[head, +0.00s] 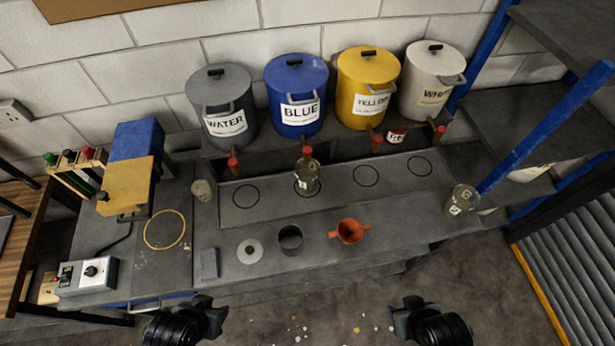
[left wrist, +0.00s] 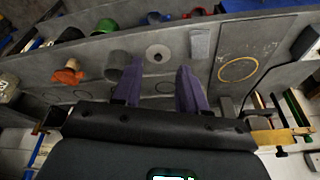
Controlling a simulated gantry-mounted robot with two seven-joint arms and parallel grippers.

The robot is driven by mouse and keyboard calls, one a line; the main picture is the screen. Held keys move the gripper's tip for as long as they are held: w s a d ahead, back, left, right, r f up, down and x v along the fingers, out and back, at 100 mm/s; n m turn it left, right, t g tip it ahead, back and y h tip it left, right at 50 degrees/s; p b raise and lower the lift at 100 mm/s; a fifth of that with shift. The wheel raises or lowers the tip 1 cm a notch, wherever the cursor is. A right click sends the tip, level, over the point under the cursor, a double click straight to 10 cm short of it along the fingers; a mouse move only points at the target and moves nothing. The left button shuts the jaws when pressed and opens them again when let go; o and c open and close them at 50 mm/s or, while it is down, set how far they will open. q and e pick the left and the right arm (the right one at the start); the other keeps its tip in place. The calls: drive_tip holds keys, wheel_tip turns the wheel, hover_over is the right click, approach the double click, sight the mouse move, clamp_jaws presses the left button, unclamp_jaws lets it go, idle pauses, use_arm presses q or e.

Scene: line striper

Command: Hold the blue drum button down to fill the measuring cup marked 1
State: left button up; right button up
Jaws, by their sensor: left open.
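The blue drum (head: 297,100) stands on the back shelf, and its tap ends in a red button (head: 307,150). A clear measuring cup (head: 307,183) stands upright under that tap on a marked ring; its mark is too small to read. Another clear cup (head: 461,201) with a pale mark stands at the bench's right end. My left gripper (head: 208,315) is empty, in front of the bench and far from the drum; its spread fingers also show in the left wrist view (left wrist: 158,92). My right gripper (head: 412,316) is in front of the bench, its fingers unclear.
Water (head: 224,108), yellow (head: 367,90) and white (head: 431,82) drums flank the blue one. A blue-framed rack (head: 545,130) bounds the right.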

use_arm(q)
clamp_jaws()
idle(1.2)
